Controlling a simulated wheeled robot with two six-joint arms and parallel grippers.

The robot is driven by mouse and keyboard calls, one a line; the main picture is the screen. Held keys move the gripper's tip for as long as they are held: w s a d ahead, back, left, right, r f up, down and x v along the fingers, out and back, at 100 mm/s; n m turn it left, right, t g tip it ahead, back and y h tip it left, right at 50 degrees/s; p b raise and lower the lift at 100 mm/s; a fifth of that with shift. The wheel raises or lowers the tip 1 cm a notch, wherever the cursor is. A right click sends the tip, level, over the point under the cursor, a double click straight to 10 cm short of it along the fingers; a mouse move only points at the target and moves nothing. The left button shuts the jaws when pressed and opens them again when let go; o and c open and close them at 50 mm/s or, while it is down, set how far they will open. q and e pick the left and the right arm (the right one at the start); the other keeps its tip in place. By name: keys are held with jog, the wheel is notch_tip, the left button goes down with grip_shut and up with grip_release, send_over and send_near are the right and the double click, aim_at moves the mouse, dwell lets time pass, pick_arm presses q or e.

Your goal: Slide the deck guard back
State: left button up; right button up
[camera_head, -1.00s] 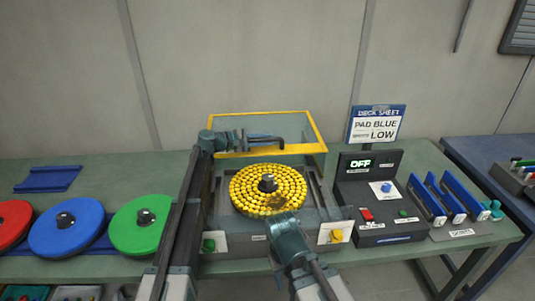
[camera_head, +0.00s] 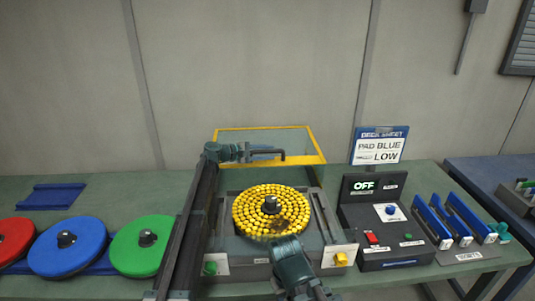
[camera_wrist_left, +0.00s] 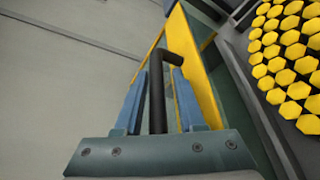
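The deck guard (camera_head: 305,147) is a clear box with a yellow frame, at the back of the turntable deck. A black bent handle (camera_head: 266,153) is at its front. My left gripper (camera_head: 240,152) reaches in from the left at the handle. In the left wrist view, the handle (camera_wrist_left: 157,98) lies between the two blue fingers (camera_wrist_left: 157,95), which are close along it. The deck's round pad (camera_head: 271,211), with yellow hexagons, lies uncovered in front of the guard. My right gripper (camera_head: 291,262) is at the deck's front edge, with its fingers hidden.
Red, blue (camera_head: 67,250) and green (camera_head: 142,250) pads lie to the left. A control box (camera_head: 385,230) reading OFF, a deck sheet sign (camera_head: 379,146) and a rack of blue slots (camera_head: 455,222) stand to the right. The wall is behind the bench.

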pick_arm(q)
jog(key=shift+o, duration=0.7)
jog(key=p+v, duration=0.3)
jog(key=v, duration=1)
jog(key=shift+s+a, duration=0.2)
jog(key=shift+a, duration=0.15)
jog(key=shift+r, duration=0.1)
